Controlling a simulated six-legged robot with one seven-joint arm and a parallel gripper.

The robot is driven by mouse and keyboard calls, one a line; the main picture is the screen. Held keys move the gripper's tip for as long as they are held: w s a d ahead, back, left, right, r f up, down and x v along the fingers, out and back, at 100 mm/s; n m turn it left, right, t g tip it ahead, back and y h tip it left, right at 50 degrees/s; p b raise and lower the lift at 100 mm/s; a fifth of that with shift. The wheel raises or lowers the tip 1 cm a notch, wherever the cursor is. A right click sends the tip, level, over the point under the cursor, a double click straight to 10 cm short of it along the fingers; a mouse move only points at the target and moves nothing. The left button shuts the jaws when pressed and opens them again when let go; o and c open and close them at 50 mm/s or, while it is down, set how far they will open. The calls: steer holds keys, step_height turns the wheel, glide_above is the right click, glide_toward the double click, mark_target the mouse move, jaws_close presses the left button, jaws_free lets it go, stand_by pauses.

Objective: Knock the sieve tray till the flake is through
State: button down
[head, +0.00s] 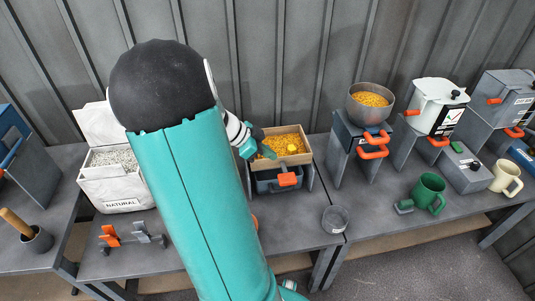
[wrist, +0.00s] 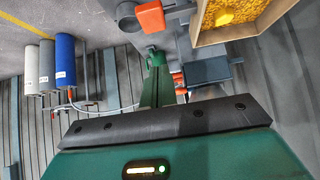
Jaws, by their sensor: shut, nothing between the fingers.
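The sieve tray (head: 303,158) is a shallow light-wood frame on a dark stand. Orange-yellow flake (head: 276,147) covers its floor, with a brighter yellow lump (head: 291,149) among it. The tray also shows at the upper right of the wrist view (wrist: 226,32), with flake (wrist: 232,10) in it. My gripper (head: 262,148) is shut and empty at the tray's left side; whether it touches the frame I cannot tell. Its green fingers (wrist: 154,55) show closed in the wrist view.
A white box (head: 112,196) marked NATURAL stands left. A metal bowl (head: 355,106) of orange-yellow pieces sits on a stand to the right. A clear round dish (head: 335,219) lies near the front edge.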

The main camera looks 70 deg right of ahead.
glide_above(292, 175)
steer(key=w+a, duration=0.2)
steer(key=w, duration=0.1)
steer(key=f, duration=0.5)
steer(key=shift+s+d, duration=0.15)
steer(key=shift+s, duration=0.1)
step_height(292, 175, down, 3)
steer(key=shift+r, duration=0.15)
steer(key=shift+f, duration=0.65)
